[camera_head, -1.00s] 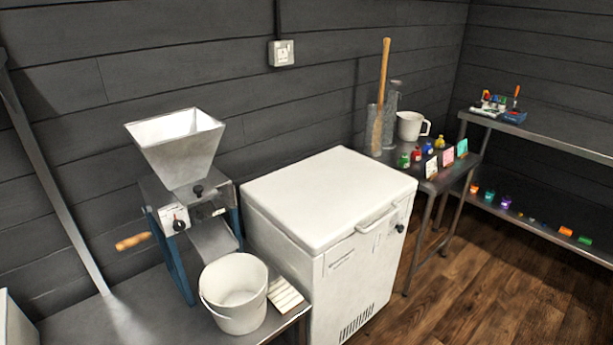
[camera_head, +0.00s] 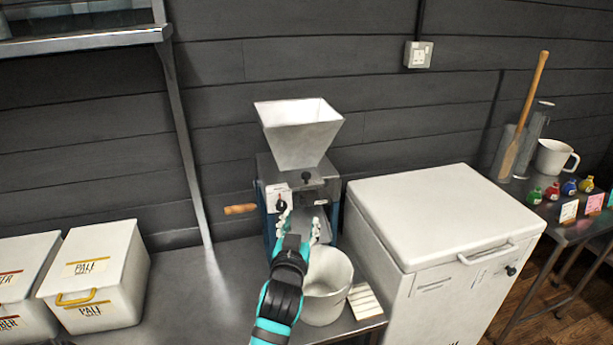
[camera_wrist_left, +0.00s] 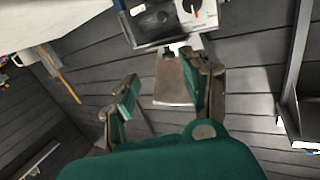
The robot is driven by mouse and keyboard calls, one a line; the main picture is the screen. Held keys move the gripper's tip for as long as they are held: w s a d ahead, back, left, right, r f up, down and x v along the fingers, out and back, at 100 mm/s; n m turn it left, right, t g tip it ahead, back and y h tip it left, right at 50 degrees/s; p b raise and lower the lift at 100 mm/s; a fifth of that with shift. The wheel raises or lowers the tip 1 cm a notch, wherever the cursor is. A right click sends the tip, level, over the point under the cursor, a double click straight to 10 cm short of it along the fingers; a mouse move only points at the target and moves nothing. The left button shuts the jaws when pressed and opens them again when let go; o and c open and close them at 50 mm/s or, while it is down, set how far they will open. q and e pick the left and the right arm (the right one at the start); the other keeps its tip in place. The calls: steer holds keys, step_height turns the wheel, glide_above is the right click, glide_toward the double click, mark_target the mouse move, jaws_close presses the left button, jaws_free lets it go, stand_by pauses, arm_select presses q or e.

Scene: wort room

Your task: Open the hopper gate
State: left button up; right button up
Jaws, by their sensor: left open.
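The grain mill stands on the metal bench with a pale flared hopper (camera_head: 300,138) on top. A small black knob (camera_head: 306,177), possibly the gate's, sits on the mill body just below the hopper. A white plate with a dark dial (camera_head: 281,205) is left of it, and a wooden crank handle (camera_head: 240,209) sticks out left. My left gripper (camera_head: 300,221) is open and empty in front of the mill, below the knob.
A white bucket (camera_head: 327,287) stands below the mill, partly behind my left arm. A white chest (camera_head: 432,215) is on the right. Lidded malt boxes (camera_head: 100,275) stand on the left. Bare bench (camera_head: 190,290) lies between the boxes and my arm.

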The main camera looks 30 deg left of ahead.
mark_target(305, 177)
arm_select(q)
steer(key=shift+t+y, duration=0.3)
steer(key=x, duration=0.6)
steer(key=r+p+x, duration=0.1)
steer(key=x, duration=0.5)
steer(key=r+x, duration=0.1)
steer(key=x, duration=0.4)
steer(key=shift+w+a+r, duration=0.2)
steer(key=shift+w+a, duration=0.05)
steer(key=shift+a, duration=0.2)
